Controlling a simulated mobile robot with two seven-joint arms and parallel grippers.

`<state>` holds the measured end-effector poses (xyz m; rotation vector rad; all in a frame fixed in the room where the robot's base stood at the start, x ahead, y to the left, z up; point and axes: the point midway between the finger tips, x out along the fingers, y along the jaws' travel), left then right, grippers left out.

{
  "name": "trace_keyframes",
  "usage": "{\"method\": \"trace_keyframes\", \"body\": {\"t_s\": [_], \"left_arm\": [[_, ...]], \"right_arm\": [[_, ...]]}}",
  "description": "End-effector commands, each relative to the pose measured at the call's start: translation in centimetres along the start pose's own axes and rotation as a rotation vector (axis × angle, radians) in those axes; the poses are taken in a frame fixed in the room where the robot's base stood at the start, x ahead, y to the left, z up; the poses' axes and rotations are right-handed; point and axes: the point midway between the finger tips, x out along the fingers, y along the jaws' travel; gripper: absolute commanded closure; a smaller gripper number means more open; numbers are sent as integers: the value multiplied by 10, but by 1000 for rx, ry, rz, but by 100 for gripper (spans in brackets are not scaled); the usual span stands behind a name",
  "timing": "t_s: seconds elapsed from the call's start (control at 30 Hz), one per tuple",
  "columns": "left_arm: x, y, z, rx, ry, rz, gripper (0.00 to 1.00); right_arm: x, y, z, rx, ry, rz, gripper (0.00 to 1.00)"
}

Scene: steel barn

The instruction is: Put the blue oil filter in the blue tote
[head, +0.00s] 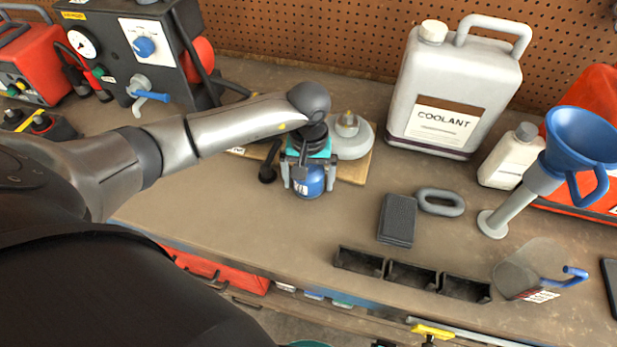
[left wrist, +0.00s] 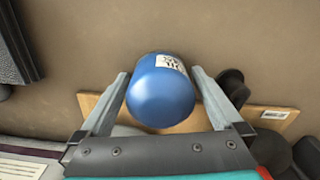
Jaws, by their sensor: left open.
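The blue oil filter (head: 310,184) stands on the workbench, at the front edge of a wooden board. It has a white label and also shows in the left wrist view (left wrist: 160,98). My left gripper (head: 308,178) is over it from above, open, with one finger on each side of the filter. In the left wrist view the fingers (left wrist: 160,80) flank it; whether they touch it I cannot tell. No blue tote can be made out in these views. My right gripper is not in view.
Behind the filter a grey round part with a brass fitting (head: 350,145) sits on the wooden board (head: 355,168). A coolant jug (head: 455,85), a blue funnel (head: 580,140) and black bins (head: 410,276) are to the right. The bench front left of the bins is clear.

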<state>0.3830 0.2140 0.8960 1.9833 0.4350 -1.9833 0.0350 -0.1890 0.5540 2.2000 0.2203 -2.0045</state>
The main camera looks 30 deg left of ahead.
Motion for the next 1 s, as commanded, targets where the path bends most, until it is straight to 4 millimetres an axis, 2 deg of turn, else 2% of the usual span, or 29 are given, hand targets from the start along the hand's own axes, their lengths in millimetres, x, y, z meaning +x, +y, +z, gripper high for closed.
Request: {"method": "trace_keyframes", "body": {"t_s": [0.17, 0.5, 0.6, 0.77, 0.87, 1.0], "left_arm": [[-28, 0, -2, 2, 6, 1, 0], [-99, 0, -1, 1, 5, 1, 0], [-112, 0, -1, -1, 3, 1, 0], [-122, 0, 0, -20, 2, 0, 0], [-124, 0, 0, -104, 1, 1, 0], [-126, 1, 1, -345, 0, 0, 0]], "right_arm": [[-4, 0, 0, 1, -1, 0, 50], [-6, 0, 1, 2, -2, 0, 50], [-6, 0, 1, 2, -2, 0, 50], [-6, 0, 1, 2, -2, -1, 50], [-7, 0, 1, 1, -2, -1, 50], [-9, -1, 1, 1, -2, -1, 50]]}}
